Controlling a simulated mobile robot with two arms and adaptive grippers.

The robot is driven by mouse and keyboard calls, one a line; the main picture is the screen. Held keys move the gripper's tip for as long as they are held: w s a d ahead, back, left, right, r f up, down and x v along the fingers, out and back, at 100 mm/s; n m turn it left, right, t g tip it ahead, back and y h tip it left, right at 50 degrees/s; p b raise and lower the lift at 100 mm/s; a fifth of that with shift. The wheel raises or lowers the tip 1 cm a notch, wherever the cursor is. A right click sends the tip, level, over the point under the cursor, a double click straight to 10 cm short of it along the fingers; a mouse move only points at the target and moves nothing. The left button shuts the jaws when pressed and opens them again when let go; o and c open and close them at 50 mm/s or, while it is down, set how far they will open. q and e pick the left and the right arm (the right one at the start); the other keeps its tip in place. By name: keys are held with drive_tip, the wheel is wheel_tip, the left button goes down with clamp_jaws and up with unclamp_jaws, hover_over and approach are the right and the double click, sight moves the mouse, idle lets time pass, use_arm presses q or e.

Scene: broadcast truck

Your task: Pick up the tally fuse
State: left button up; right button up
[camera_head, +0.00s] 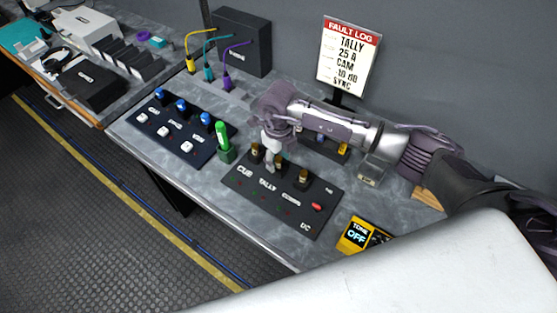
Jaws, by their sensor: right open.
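A black panel (262,205) labelled CUE and TALLY lies on the grey bench, with a third label too small to read. Several small brown-topped fuses stand along its back edge, one (304,176) at the right. The fuse (280,159) behind the TALLY label, apparently the tally fuse, is partly hidden by my right gripper (272,162). That gripper is open and points down at the panel's back row, close to this fuse. I cannot tell whether it touches the fuse or surrounds it. My left gripper is not in view.
A fuse rack (342,153) stands behind my right arm, partly hidden. A green marker-like piece (222,137) stands left of the gripper, beside a panel with blue knobs (172,133). A FAULT LOG sign (347,55) and yellow tone box (356,234) are nearby.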

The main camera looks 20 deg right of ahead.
drive_tip(key=shift+f, duration=0.15)
clamp_jaws()
drive_tip(key=shift+r, duration=0.2)
